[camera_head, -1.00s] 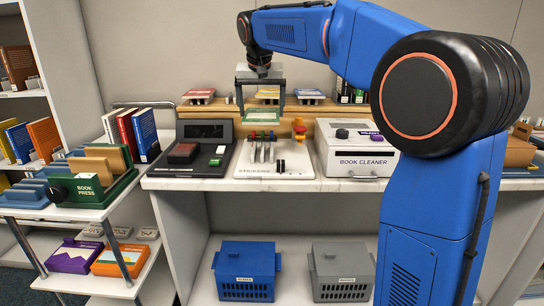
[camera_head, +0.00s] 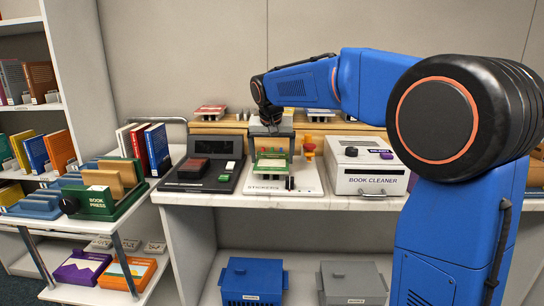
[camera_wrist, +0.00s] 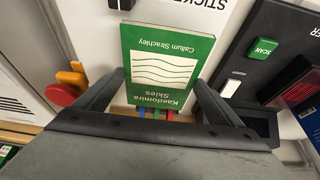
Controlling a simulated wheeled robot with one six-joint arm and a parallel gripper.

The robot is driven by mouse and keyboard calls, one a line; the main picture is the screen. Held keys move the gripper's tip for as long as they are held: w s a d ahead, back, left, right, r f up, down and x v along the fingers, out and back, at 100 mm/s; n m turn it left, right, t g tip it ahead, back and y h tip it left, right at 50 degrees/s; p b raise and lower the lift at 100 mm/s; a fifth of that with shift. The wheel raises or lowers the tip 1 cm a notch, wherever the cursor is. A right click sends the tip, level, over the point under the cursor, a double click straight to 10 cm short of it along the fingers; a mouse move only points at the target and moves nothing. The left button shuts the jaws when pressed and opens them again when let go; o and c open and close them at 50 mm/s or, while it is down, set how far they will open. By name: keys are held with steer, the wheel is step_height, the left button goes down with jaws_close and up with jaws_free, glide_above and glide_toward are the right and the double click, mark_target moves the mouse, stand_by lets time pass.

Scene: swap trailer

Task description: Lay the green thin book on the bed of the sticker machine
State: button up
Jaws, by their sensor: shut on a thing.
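The green thin book, titled "Kaedomira Skies", shows face up in the wrist view (camera_wrist: 165,62), between the two fingers of my gripper (camera_wrist: 160,82). My gripper is shut on its sides. In the head view the green book (camera_head: 272,163) is at the white sticker machine (camera_head: 310,180), with my gripper (camera_head: 271,145) above and around it. In the wrist view the "STICKERS" lettering lies beyond the book, and coloured levers show at its near edge. I cannot tell whether the book touches the bed.
A dark scanner (camera_head: 203,172) stands left of the sticker machine, and a white book cleaner (camera_head: 365,170) stands right. An orange and red piece (camera_head: 308,146) rises at the machine's back right. A green book press (camera_head: 105,202) is on the left cart. A wooden rack runs behind.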

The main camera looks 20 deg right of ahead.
steer(key=o, duration=0.9)
steer(key=shift+f, duration=0.1)
steer(key=v, duration=1.2)
steer(key=s+d+f+n, duration=0.1)
steer(key=s+d+f, duration=0.15)
steer(key=s, duration=0.45)
steer(key=s+d+f, duration=0.2)
steer(key=s+f, duration=0.2)
steer(key=s, duration=0.3)
steer(key=s+d+f+n, duration=0.1)
steer(key=s+d+f, duration=0.15)
steer(key=s, duration=0.45)
steer(key=shift+n+t+y, duration=0.3)
steer(key=shift+n+y, duration=0.4)
steer(key=shift+n, duration=0.1)
steer(key=s+f, duration=0.5)
steer(key=s, duration=0.1)
steer(key=s+d+f, duration=0.1)
steer(key=s+f, duration=1)
steer(key=s, duration=0.1)
steer(key=shift+d+f, duration=0.2)
steer(key=shift+f, duration=0.15)
